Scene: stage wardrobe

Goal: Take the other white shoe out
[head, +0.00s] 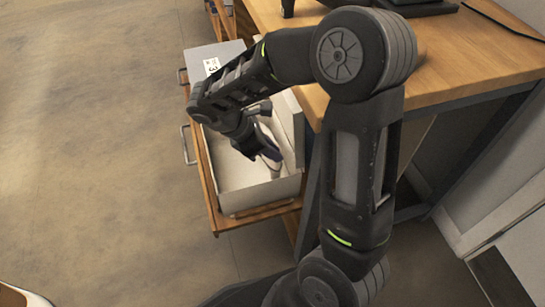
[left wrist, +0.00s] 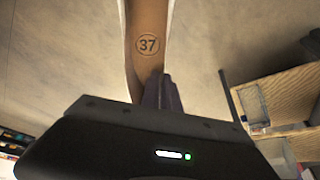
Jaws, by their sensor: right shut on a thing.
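In the head view a white shoe with dark patches (head: 269,148) is inside the open drawer (head: 262,198), partly hidden by my right gripper. My right gripper (head: 256,134) reaches down into the drawer and is shut on this shoe. In the left wrist view another shoe (left wrist: 147,45) shows its tan sole marked 37, with white edges. My left gripper (left wrist: 162,92) is at the near end of that shoe and looks shut on it; its fingertips are partly hard to make out. Part of a tan and white thing (head: 14,296) shows at the bottom left of the head view.
The drawer is pulled out from under a wooden tabletop (head: 470,50). A metal-framed table leg stands to the right. The floor (head: 90,140) left of the drawer is clear.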

